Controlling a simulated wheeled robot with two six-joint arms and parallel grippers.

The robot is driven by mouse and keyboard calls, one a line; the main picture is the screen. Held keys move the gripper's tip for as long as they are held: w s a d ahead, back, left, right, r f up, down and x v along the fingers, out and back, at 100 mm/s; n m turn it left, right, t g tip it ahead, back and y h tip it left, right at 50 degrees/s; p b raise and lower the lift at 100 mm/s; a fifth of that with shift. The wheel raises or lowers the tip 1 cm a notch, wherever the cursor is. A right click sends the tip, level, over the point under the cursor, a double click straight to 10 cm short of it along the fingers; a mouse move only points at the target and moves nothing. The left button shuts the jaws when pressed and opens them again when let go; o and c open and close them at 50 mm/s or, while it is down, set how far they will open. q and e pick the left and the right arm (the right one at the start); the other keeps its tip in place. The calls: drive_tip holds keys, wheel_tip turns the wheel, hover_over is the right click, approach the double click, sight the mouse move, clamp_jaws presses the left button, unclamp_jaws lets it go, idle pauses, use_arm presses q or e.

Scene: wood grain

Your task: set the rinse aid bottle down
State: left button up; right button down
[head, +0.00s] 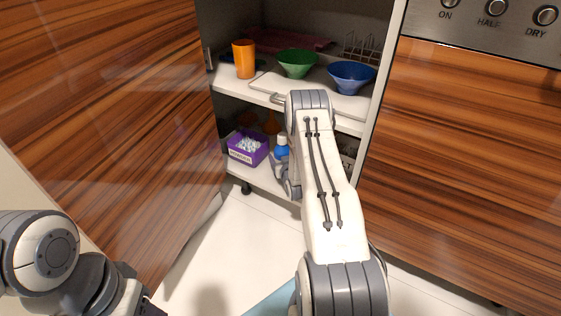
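The rinse aid bottle (281,150), blue with a white cap, looks upright at the lower shelf of the open cabinet. My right arm reaches into the cabinet opening, and my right gripper (286,178) is right at the bottle's lower part. The arm and gripper hide that part, so I cannot tell whether the fingers are closed on the bottle or whether its base touches the shelf. My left arm is at the lower left, far from the bottle. Only a dark bit of my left gripper (150,308) shows at the bottom edge.
A purple box (247,150) of pale items stands left of the bottle, with orange-brown items behind. The upper shelf holds an orange cup (244,60), a green bowl (297,64), a blue bowl (351,77) and a rack (361,47). An open wooden door (100,110) stands left.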

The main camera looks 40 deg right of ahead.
drive_tip(key=shift+r, duration=0.15)
unclamp_jaws()
drive_tip(key=shift+f, duration=0.2)
drive_tip(key=shift+r, duration=0.25)
drive_tip(key=p+v, duration=0.6)
drive_tip(key=v, duration=0.4)
drive_tip(key=shift+s+r, duration=0.15)
drive_tip(key=shift+s, duration=0.1)
drive_tip(key=shift+s+a+r, duration=0.1)
drive_tip(key=shift+s+a, duration=0.2)
drive_tip(key=shift+s, duration=0.35)
